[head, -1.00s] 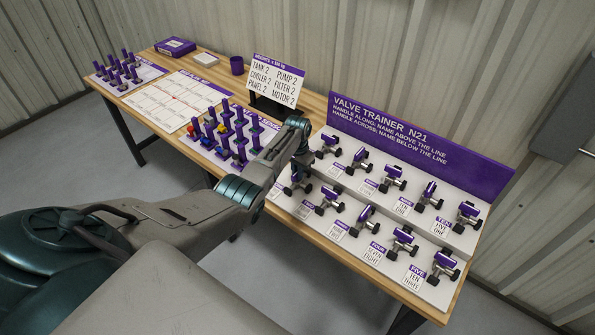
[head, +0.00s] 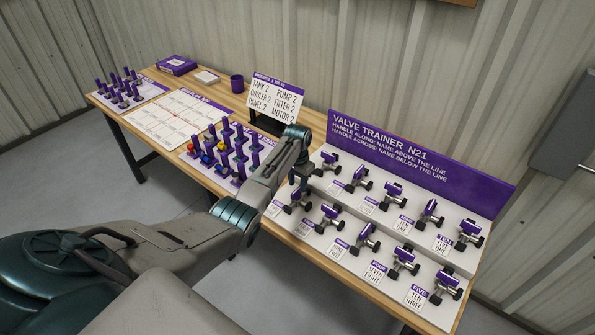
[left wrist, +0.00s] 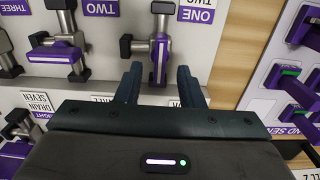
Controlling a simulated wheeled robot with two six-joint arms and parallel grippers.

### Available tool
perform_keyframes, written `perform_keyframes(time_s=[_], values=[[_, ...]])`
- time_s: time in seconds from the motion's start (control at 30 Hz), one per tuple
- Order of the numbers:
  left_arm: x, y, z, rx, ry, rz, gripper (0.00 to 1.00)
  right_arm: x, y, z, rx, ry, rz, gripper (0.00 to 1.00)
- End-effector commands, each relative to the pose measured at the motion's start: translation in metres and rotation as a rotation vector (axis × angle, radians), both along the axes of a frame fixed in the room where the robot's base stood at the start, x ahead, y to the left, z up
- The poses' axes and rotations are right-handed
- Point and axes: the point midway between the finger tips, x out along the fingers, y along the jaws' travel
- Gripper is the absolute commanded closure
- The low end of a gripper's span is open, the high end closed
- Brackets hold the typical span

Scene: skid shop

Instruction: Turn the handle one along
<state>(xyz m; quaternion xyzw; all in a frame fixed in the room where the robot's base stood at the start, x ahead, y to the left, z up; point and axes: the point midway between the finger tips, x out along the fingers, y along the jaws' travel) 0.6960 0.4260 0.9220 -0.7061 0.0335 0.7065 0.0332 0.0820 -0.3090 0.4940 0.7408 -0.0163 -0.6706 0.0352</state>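Handle one (left wrist: 160,58) is a purple bar with a light line along it, on a valve with black ends. In the left wrist view it points up and down the picture, beside the upside-down card ONE (left wrist: 196,14). My left gripper (left wrist: 159,78) is open, with one dark finger on either side of the handle's near end and gaps to both. I cannot tell how far the fingers are above it. In the head view, valve one (head: 297,201) is at the left end of the front row, partly hidden by my left gripper (head: 302,187). My right gripper is not in view.
The neighbouring valve (left wrist: 62,52) stands close to the left in the wrist view. The white trainer board (head: 330,250) carries two rows of valves with a purple sign (head: 410,160) behind. A board with purple pegs (head: 225,165) and a weights sign (head: 275,97) stand nearby.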

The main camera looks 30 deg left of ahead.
Motion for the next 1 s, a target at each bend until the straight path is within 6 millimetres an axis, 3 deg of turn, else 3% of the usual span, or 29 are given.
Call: perform_keyframes(time_s=[0.2,0.4,1.0], values=[[0.001,0.001,0.041,0.003,-0.005,0.0,0.65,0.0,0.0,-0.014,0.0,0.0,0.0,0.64],[0.001,0.0,0.067,0.001,-0.003,0.0,0.65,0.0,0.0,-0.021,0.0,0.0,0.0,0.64],[0.001,0.0,0.074,0.001,-0.001,0.0,0.65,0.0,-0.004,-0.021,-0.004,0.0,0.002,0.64]])
